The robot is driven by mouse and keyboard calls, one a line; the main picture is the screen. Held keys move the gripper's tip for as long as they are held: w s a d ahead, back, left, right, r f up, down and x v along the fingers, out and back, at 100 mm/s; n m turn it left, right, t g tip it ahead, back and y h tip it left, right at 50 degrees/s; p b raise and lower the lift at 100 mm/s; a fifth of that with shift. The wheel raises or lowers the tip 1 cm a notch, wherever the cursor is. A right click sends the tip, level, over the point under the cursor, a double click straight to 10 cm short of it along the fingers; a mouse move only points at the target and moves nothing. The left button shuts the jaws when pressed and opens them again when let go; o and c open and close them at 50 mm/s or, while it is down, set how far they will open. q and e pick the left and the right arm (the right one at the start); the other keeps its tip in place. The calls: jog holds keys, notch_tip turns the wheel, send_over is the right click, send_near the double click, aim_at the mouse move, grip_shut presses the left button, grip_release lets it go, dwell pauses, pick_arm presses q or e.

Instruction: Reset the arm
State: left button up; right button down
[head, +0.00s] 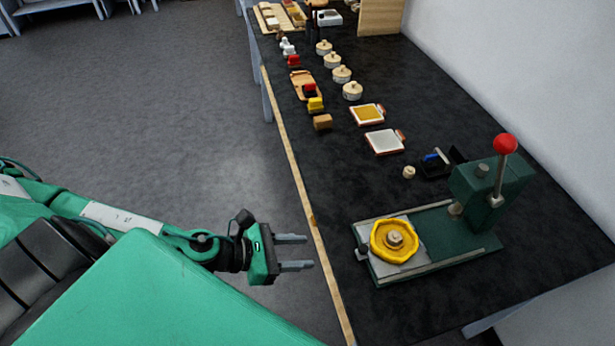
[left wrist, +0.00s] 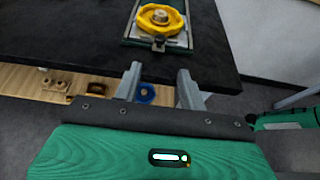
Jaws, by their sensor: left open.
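My left arm (head: 130,222) comes in from the left in the head view. My left gripper (head: 308,252) is open and empty, beside the table's wooden front edge and over the floor. Its two fingers also show apart in the left wrist view (left wrist: 160,82), with nothing between them. My right gripper is not in view. The green press (head: 487,187) with a red knob stands on the table right of the left gripper. A yellow scalloped piece (head: 394,240) lies on its base plate, and the piece also shows in the left wrist view (left wrist: 160,17).
The black table (head: 460,311) runs away to the back. Several round lidded pots (head: 352,91), small blocks (head: 323,122), two small trays (head: 384,142) and a black box (head: 437,165) stand on it. A wall (head: 530,70) bounds the right.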

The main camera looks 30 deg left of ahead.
pick_arm(q)
jog(key=w+a+f+n+t+y, duration=0.1)
jog(key=w+a+f+n+y, duration=0.1)
jog(key=w+a+f+n, duration=0.3)
jog(key=w+f+n+y, duration=0.1)
jog(key=w+f+n, duration=0.15)
jog(key=f, duration=0.45)
jog(key=w+a+f+n+t+y, duration=0.1)
jog(key=w+a+f+n+y, duration=0.15)
jog(key=w+f+n, duration=0.2)
jog(key=s+a+f+n+g+y, duration=0.1)
jog(key=a+f+n, duration=0.4)
jog(key=f, duration=0.5)
jog(key=s+a+f+n+g+y, duration=0.1)
jog(key=s+a+f+n+y, duration=0.15)
jog(key=f+n, duration=0.6)
jog(key=s+d+f+n+g+y, duration=0.15)
jog(key=s+f+n+g, duration=0.45)
jog(key=s+f+n, duration=1.1)
jog(key=s+d+f+g, duration=0.1)
jog(key=s+d+f, duration=0.2)
jog(key=s, duration=0.6)
jog(key=s+d+f+g+h, duration=0.1)
jog(key=s+d+f, duration=0.3)
jog(key=s, duration=0.5)
jog(key=shift+s+d+f, duration=0.15)
jog(key=shift+s+f, duration=0.15)
jog(key=shift+f, duration=0.55)
